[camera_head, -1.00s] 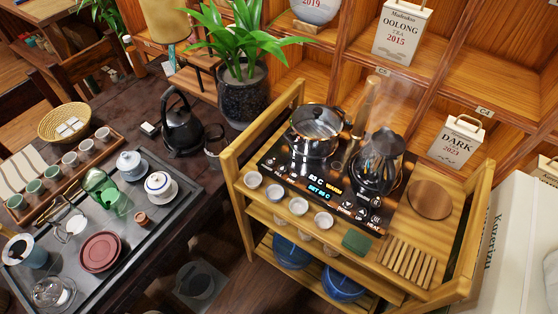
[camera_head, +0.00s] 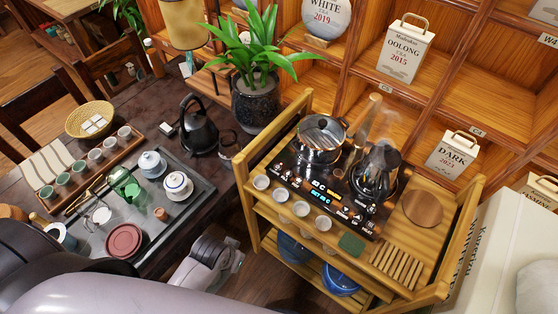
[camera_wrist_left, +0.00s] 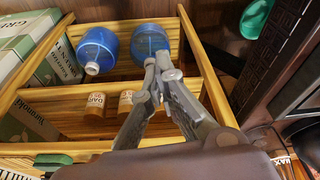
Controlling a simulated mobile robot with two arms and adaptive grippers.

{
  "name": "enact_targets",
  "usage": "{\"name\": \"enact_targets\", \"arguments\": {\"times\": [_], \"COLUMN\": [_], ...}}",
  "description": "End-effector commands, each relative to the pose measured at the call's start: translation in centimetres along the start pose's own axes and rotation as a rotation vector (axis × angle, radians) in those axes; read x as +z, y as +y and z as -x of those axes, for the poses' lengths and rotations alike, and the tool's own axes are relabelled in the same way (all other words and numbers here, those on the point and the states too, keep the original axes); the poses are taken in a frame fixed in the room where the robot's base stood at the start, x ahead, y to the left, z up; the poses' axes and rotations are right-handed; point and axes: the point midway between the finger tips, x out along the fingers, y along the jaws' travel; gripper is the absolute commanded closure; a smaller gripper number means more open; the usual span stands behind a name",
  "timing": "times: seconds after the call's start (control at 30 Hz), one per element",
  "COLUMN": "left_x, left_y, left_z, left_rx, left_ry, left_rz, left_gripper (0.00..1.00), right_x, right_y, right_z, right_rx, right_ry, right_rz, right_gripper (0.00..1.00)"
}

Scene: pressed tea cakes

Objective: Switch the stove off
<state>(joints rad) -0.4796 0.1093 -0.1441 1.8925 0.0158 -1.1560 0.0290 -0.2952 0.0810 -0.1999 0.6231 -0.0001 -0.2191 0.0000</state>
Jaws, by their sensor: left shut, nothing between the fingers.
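The stove (camera_head: 312,185) is a black panel on top of the wooden cart, with a lit display (camera_head: 328,193) and lit marks along its front edge. A glass-lidded steel pot (camera_head: 320,145) stands on its left side and a dark kettle (camera_head: 374,172) on its right, with steam above. My left arm crosses the bottom of the head view. My left gripper (camera_head: 236,262) is low beside the cart's left end, apart from the stove. In the left wrist view the gripper (camera_wrist_left: 154,66) is shut and empty in front of the cart's lower shelves. My right gripper is out of view.
Small cups (camera_head: 281,194), a green block (camera_head: 351,244) and a slatted wooden rack (camera_head: 397,267) line the cart's front. The cart's raised end frames (camera_head: 249,190) flank the stove. A tea tray (camera_head: 150,225) fills the table at left. Blue bottles (camera_wrist_left: 97,50) lie on a lower shelf.

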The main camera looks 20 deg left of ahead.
Motion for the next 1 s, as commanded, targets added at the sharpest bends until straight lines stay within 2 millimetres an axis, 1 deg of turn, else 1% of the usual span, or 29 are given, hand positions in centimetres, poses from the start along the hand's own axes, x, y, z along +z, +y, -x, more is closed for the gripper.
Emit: {"name": "enact_targets", "arguments": {"times": [0.03, 0.1, 0.17, 0.2, 0.27, 0.3, 0.37, 0.4, 0.47, 0.5, 0.57, 0.6, 0.67, 0.7, 0.8, 0.9, 1.0], "left_x": [-1.4, -3.0, -4.4, -5.5, -7.5, -9.1, -11.2, -12.7, -15.0, -16.7, -19.3, -21.0, -23.6, -25.2, -28.7, -31.3, -32.9], "left_y": [0.0, 0.0, 0.1, 0.1, 0.4, 0.6, 0.9, 1.1, 1.2, 1.2, 1.2, 1.1, 0.8, 0.6, -0.1, -0.7, -1.1], "left_z": [2.8, 5.7, 8.0, 9.3, 11.0, 11.7, 11.7, 11.6, 11.2, 10.8, 10.3, 10.0, 9.6, 9.4, 9.1, 9.2, 9.2], "left_rx": [0.004, 0.014, 0.03, 0.045, 0.08, 0.113, 0.165, 0.2, 0.255, 0.293, 0.354, 0.395, 0.456, 0.493, 0.577, 0.64, 0.68], "left_ry": [0.018, 0.035, 0.051, 0.063, 0.082, 0.093, 0.099, 0.101, 0.097, 0.093, 0.08, 0.067, 0.045, 0.028, -0.018, -0.058, -0.087], "left_rz": [0.018, 0.054, 0.099, 0.14, 0.226, 0.303, 0.423, 0.505, 0.634, 0.727, 0.873, 0.973, 1.121, 1.215, 1.424, 1.581, 1.677], "left_gripper": [1.0, 1.0, 1.0, 1.0, 1.0, 1.0, 1.0, 1.0, 1.0, 1.0, 1.0, 1.0, 1.0, 1.0, 1.0, 1.0, 1.0], "right_x": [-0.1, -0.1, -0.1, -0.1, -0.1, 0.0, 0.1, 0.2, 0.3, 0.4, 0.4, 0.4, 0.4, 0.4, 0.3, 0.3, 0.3], "right_y": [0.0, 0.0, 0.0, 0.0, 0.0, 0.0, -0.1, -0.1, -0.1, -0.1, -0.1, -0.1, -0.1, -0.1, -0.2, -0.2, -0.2], "right_z": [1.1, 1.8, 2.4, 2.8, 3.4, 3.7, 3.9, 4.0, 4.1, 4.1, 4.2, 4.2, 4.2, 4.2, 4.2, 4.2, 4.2], "right_rx": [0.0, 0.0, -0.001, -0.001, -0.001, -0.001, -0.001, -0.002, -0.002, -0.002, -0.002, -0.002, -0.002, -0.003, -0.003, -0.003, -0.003], "right_ry": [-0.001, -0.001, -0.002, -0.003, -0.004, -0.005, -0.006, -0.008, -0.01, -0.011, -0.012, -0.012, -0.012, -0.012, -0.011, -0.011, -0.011], "right_rz": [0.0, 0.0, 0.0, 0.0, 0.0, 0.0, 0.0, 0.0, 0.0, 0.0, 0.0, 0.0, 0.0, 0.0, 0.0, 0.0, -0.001], "right_gripper": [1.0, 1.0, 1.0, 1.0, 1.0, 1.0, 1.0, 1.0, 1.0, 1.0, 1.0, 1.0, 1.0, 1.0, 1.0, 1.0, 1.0]}}
